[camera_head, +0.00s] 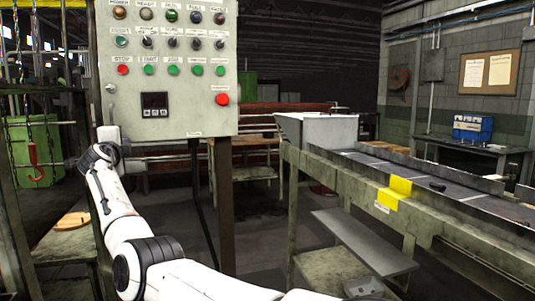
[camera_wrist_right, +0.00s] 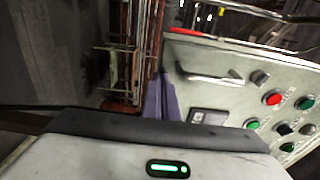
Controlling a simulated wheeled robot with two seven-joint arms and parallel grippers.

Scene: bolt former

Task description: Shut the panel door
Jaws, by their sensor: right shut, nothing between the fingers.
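The panel door is the pale grey-green front of a control box (camera_head: 180,90), with rows of buttons and switches, a small dark display and a red button low on its right. In the right wrist view its face (camera_wrist_right: 230,60) fills the right side, with a bar handle (camera_wrist_right: 208,78). I cannot tell whether the door stands ajar. My right gripper (camera_wrist_right: 161,95) is shut and empty, close to the panel's lower edge; contact is unclear. In the head view my white right arm reaches up to the panel's lower left corner; its fingers are hard to make out. My left gripper is out of view.
A brown post (camera_head: 225,200) and a dark cable stand under the box. A red hook (camera_head: 36,165) on a chain and a green bin (camera_head: 45,135) are at left.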

